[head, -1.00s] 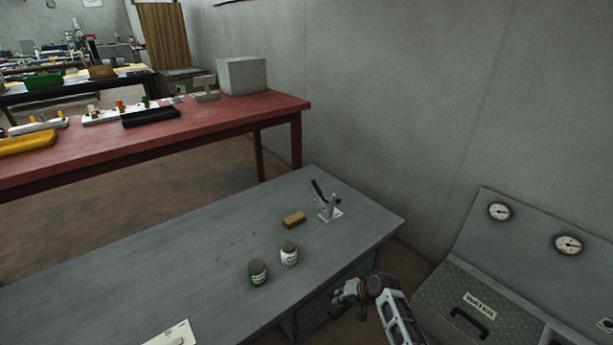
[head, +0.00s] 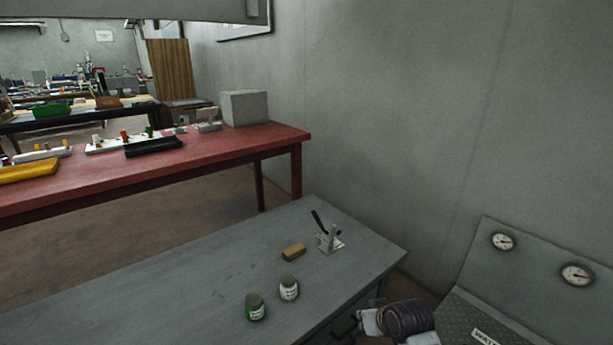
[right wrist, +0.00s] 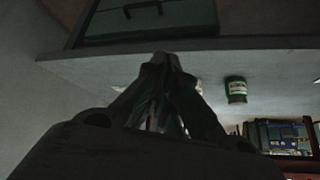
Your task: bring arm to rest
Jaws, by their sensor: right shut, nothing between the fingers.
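My right gripper (head: 368,321) is low in the head view, just off the right front edge of the grey desk (head: 210,275), apart from everything on it. In the right wrist view its fingers (right wrist: 165,60) come together with nothing between them. The desk's drawer front and edge show above the fingers in that view. My left gripper is not in view.
On the desk stand a green-labelled jar (head: 255,308), a white-labelled jar (head: 289,288), a wooden block (head: 293,251) and a small clamp stand (head: 329,240). A grey panel with gauges (head: 576,274) stands at right. A red table (head: 220,150) is behind.

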